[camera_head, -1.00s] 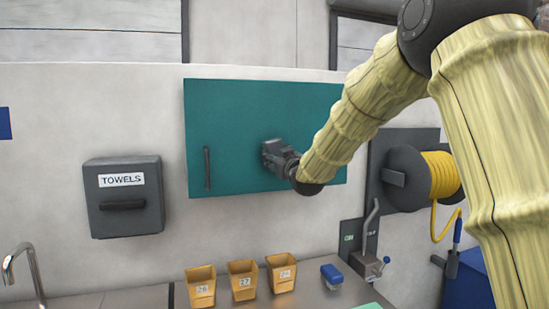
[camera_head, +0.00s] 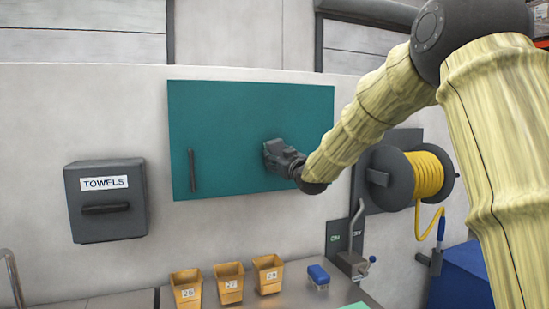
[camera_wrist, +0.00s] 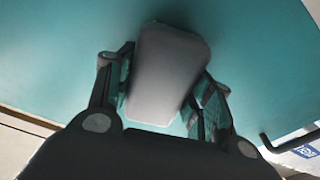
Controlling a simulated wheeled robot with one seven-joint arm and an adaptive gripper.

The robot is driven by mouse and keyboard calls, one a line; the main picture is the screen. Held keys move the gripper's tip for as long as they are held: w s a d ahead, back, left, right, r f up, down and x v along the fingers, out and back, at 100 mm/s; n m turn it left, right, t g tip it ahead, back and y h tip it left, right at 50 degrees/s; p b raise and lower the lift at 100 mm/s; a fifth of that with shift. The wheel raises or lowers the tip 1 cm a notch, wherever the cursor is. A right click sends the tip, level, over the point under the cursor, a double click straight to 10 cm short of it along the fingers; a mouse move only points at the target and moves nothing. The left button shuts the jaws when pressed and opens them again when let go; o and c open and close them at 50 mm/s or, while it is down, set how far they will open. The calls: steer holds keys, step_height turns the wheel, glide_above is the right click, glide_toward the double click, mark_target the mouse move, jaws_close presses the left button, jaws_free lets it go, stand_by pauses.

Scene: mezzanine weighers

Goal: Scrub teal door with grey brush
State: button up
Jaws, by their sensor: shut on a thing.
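The teal door (camera_head: 235,130) is a flat panel on the wall with a dark vertical handle (camera_head: 192,170) at its left; it also fills most of the wrist view (camera_wrist: 255,60). My gripper (camera_head: 277,155) is in front of the door's right half. In the wrist view my gripper (camera_wrist: 163,100) is shut on the grey brush (camera_wrist: 170,60), whose pale grey back lies between the fingers. The brush is against or very close to the door; its bristles are hidden, so I cannot tell if they touch. In the head view my gripper hides the brush.
A grey towel dispenser (camera_head: 105,200) hangs left of the door. Below are orange numbered bins (camera_head: 229,284), a blue brush-like block (camera_head: 318,276) and a lever box (camera_head: 352,262) on the counter. A yellow hose reel (camera_head: 425,175) is to the right.

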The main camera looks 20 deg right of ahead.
steer(key=shift+w+d+f, duration=0.1)
steer(key=shift+d, duration=2.2)
steer(key=shift+a, duration=0.1)
steer(key=shift+s+a+b, duration=0.2)
steer(key=shift+a+b, duration=1.3)
steer(key=shift+a, duration=2.3)
steer(key=shift+a+b, duration=0.55)
steer(key=shift+a, duration=1.6)
steer(key=shift+s+b, duration=0.3)
steer(key=shift+s, duration=0.1)
steer(key=shift+s+d+b, duration=0.15)
steer(key=shift+s+b, duration=0.65)
steer(key=shift+s, duration=1.8)
